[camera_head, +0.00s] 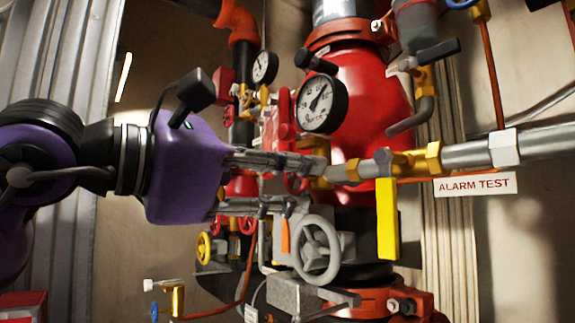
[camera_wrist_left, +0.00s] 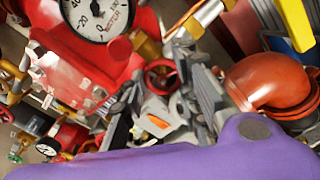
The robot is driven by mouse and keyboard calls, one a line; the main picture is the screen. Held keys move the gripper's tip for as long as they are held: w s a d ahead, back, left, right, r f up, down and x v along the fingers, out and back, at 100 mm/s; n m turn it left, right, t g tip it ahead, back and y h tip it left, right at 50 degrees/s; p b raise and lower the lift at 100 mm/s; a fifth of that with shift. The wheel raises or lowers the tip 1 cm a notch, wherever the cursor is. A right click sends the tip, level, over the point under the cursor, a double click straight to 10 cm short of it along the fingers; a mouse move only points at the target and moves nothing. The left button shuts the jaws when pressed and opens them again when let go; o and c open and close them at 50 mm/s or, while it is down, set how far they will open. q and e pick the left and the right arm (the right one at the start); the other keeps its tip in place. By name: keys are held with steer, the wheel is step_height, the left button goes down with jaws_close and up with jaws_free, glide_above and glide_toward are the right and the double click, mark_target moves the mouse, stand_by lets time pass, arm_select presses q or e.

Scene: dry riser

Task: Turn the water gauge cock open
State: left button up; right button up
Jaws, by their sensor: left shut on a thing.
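My left gripper (camera_head: 302,182) reaches in from the left, its two grey fingers one above the other among the red pipework. It is shut on a small red handwheel, which I take to be the water gauge cock (camera_head: 296,184). In the left wrist view the red wheel (camera_wrist_left: 160,75) shows between the fingertips of the gripper (camera_wrist_left: 158,78). The exact contact is partly hidden by the fingers. A large white-faced water gauge (camera_head: 320,104) sits just above the gripper; its dial (camera_wrist_left: 98,15) also shows in the wrist view. My right gripper is not in view.
A yellow lever (camera_head: 387,218) hangs below the alarm test pipe (camera_head: 465,156), right of the gripper. A grey handwheel (camera_head: 316,249) stands below. The big red riser (camera_head: 372,88) is behind. A smaller gauge (camera_head: 264,67) is at upper left. Room around the fingers is tight.

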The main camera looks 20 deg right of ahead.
arm_select(q)
steer(key=shift+w+a+r, duration=0.1)
steer(key=shift+w+r, duration=0.05)
steer(key=o, duration=0.8)
steer(key=shift+c, duration=0.2)
steer(key=shift+o, duration=1.4)
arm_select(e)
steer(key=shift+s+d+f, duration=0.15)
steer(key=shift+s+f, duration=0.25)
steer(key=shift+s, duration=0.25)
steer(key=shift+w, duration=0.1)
arm_select(q)
steer(key=v, duration=1.2)
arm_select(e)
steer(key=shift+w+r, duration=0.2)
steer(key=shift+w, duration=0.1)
